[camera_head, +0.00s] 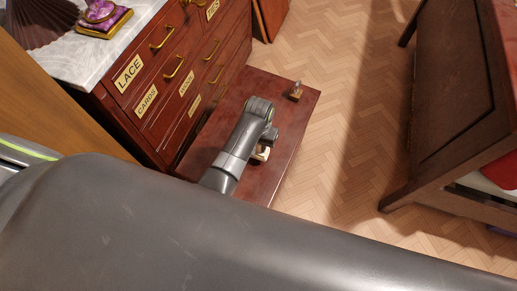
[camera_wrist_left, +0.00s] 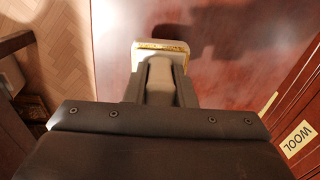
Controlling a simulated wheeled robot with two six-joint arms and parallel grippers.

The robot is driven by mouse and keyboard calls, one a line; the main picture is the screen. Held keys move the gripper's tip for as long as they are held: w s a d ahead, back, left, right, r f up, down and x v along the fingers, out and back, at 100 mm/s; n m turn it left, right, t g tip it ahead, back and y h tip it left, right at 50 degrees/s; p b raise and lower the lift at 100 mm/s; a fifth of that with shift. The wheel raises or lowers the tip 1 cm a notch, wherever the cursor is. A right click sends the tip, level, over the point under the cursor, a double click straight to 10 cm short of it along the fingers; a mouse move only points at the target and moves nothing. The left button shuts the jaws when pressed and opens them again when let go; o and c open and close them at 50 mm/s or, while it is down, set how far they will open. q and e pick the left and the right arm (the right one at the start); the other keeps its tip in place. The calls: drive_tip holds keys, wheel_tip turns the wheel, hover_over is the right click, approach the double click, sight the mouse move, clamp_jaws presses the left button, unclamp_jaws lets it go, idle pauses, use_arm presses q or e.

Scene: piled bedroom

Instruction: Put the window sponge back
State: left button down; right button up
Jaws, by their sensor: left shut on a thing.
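My left gripper (camera_head: 266,140) hangs over a low, glossy red-brown wooden surface (camera_head: 292,127) beside the dresser. It is shut on a small pale block with a yellowish edge, which I take to be the window sponge (camera_head: 261,154). In the left wrist view the sponge (camera_wrist_left: 161,46) sticks out past the closed fingers (camera_wrist_left: 160,78), which hide part of it. I cannot tell whether the sponge touches the surface. My right gripper is not in view.
The dresser (camera_head: 185,75) has labelled drawers with brass handles. A small metal-and-tan object (camera_head: 296,91) stands near the low surface's far edge. A dark wooden bed frame (camera_head: 455,110) is at right. Herringbone floor (camera_head: 345,130) between is clear.

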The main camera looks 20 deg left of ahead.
sight(258, 149)
use_arm(q)
wheel_tip(258, 149, down, 3)
drive_tip(key=shift+r+b, duration=0.1)
drive_tip(key=shift+b, duration=0.25)
drive_tip(key=shift+f, duration=0.3)
drive_tip(key=c, duration=1.2)
unclamp_jaws()
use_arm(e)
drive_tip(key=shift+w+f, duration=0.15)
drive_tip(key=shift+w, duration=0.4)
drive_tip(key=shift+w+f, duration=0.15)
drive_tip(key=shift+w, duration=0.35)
use_arm(q)
drive_tip(key=shift+r, duration=0.1)
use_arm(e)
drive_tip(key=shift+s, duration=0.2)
